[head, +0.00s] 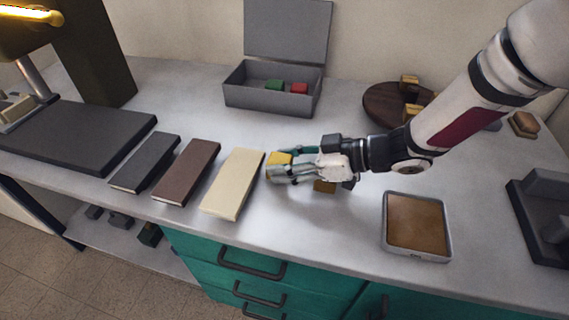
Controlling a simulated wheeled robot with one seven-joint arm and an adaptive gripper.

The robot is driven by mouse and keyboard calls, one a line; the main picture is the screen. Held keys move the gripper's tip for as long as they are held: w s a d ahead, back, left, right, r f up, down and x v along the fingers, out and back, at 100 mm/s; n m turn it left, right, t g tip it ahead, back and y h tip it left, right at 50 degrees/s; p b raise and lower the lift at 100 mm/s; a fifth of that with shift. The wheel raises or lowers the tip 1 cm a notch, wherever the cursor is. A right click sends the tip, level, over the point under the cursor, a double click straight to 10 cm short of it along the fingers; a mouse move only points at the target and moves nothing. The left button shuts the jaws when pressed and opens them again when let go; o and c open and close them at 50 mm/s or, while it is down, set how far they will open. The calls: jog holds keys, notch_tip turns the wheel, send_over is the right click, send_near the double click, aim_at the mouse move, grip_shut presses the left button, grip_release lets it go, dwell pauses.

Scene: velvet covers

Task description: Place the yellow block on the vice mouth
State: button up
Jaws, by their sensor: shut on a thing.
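The yellow block (279,158) is at the fingertips of my gripper (281,166), which is shut on it. The block is just right of the cream book's upper end, over the middle of the grey worktop; I cannot tell how high it is above the surface. My fingers cover part of it. A dark grey metal body (545,222) with raised parts stands at the right edge, cut off by the frame. It may be the vice, but its mouth cannot be made out. It is well apart from my gripper.
A brown block (324,187) lies under my gripper. Cream (233,184), brown (187,171) and dark (146,162) books lie left. A brown-filled tray (447,225) is at front right. Behind stand an open grey box (246,99) and a round wooden stand (380,107).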

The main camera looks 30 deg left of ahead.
aim_at(286, 161)
notch_tip(286, 161, up, 3)
jog(key=shift+r+p, duration=0.2)
jog(key=shift+p, duration=0.35)
jog(key=s+d, duration=0.2)
jog(key=s, duration=0.1)
jog(key=s+d+p, duration=0.1)
jog(key=s+d, duration=0.2)
jog(key=s, duration=0.1)
jog(key=s+d+r+p, duration=0.1)
jog(key=s+d, duration=0.2)
jog(key=s, duration=0.1)
jog(key=shift+s+r, duration=0.1)
jog(key=shift+s, duration=0.15)
jog(key=p, duration=0.1)
jog(key=s+d+p, duration=0.1)
jog(key=p, duration=0.1)
jog(key=shift+s+d, duration=0.1)
jog(key=shift+s, duration=0.15)
